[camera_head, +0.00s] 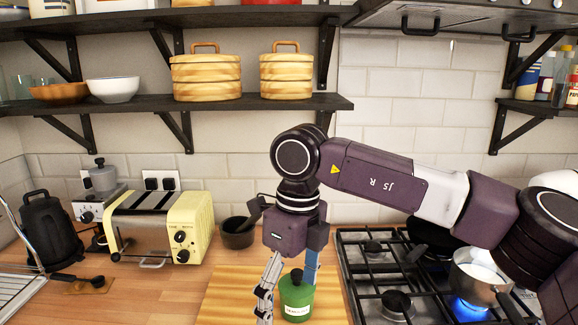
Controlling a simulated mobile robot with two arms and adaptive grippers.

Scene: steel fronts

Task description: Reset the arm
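My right arm reaches in from the right over the hob, and its gripper (288,290) points down over the wooden board (225,295). Its two fingers are spread apart, one at the left and one at the right. A green jar with a lid and a white label (297,297) stands upright on the board in line with the space between the fingers. It partly covers the right finger, and I see no clear grip on it. My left gripper is not in view.
A gas hob (375,268) lies right of the board, with a saucepan (477,272) over a blue flame under my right arm. Shelves (150,104) hang above.

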